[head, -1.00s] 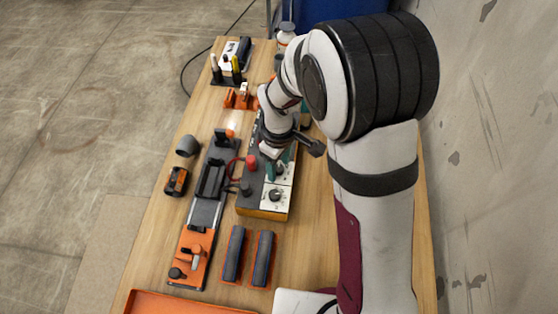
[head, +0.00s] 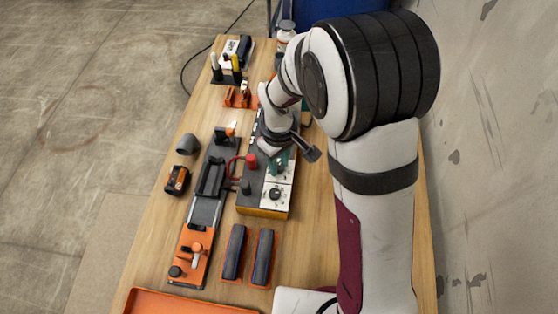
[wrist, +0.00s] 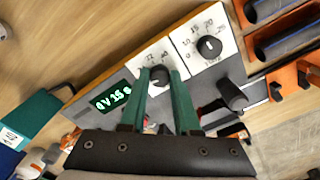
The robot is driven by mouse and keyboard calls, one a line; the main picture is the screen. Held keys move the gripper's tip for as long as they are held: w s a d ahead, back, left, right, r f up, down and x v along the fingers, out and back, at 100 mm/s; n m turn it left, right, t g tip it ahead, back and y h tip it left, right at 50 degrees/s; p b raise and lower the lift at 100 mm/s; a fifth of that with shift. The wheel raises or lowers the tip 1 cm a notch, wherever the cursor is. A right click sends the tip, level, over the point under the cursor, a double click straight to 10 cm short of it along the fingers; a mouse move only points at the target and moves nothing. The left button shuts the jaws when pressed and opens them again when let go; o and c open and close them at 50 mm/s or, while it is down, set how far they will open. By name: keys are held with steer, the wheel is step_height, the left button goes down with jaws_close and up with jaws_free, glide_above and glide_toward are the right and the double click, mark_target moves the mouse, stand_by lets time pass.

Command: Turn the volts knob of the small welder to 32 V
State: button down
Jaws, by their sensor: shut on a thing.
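The small welder (head: 254,207) is a dark box with an orange-edged front end, lying on the wooden bench. In the wrist view its volts knob (wrist: 158,77) is black on a white scale plate. A second knob (wrist: 209,46) sits on another white plate beside it. The green display (wrist: 112,98) seems to read 0 V and 15 s. My gripper (wrist: 160,80) has its green fingers shut on the volts knob, one on each side. In the head view my gripper (head: 279,160) is over the welder and largely hides the volts knob.
A red terminal (head: 251,160) and a dark terminal (head: 246,187) stand on the welder close to my gripper. A clamp rail (head: 205,212) lies to its left. Two dark pipes in orange holders (head: 234,252) lie in front. Bare bench shows at right.

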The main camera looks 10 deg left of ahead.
mark_target(279, 166)
steer(key=m, duration=0.4)
steer(key=shift+m, duration=0.3)
steer(key=m, duration=0.3)
steer(key=shift+m, duration=0.4)
steer(key=m, duration=0.6)
steer(key=shift+m, duration=0.4)
steer(key=c, duration=0.6)
jaws_free()
steer(key=shift+c, duration=0.2)
step_height(279, 166, up, 16)
